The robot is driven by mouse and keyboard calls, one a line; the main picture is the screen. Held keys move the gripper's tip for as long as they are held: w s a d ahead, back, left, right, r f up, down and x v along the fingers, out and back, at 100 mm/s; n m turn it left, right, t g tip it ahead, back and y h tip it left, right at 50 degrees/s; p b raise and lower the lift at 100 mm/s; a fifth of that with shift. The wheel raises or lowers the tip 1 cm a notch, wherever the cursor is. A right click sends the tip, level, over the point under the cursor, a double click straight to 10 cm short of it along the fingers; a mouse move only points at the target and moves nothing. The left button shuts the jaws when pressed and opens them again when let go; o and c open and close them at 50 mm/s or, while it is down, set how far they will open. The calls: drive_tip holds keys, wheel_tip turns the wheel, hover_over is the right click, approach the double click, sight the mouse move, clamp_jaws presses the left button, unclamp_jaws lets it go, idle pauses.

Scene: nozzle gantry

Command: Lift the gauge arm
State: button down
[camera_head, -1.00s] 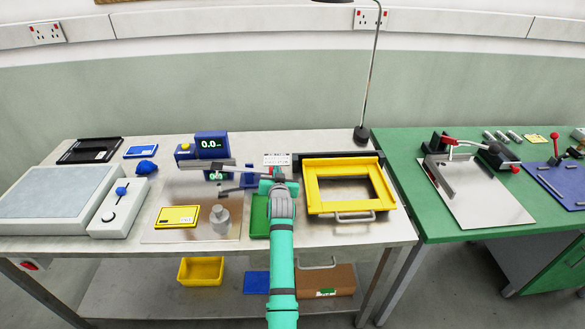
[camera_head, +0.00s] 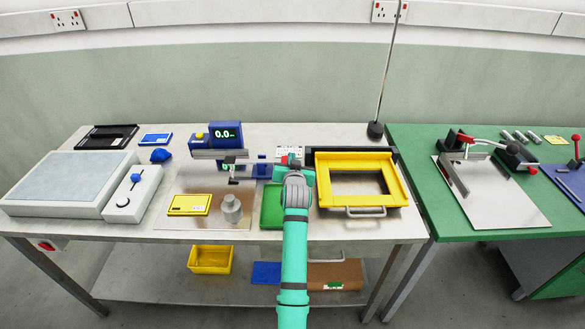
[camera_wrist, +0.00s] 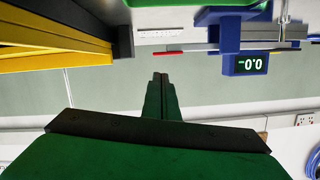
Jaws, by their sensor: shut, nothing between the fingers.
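The gauge stands at the back of the steel bench, left of my arm, with a blue display unit (camera_head: 225,134) reading 0.0. Its thin grey gauge arm (camera_head: 262,161) reaches right and ends in a red tip near my wrist. In the upside-down wrist view, a blue readout (camera_wrist: 247,63) sits at upper right, with the red-tipped bar (camera_wrist: 172,53) pointing left from it. My gripper (camera_wrist: 160,80) is shut and empty, its fingertips apart from the red tip in that picture. In the head view my wrist hides the fingers.
A yellow frame (camera_head: 322,190) lies right of my arm. A green block (camera_head: 272,207), a grey weight (camera_head: 232,210) and a yellow box (camera_head: 188,205) sit in front of the gauge. A lamp pole (camera_head: 387,75) rises behind. A green bench (camera_head: 430,205) adjoins at right.

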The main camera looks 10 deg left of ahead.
drive_tip(key=v, duration=0.7)
drive_tip(key=shift+s, duration=0.3)
drive_tip(key=shift+r, duration=0.1)
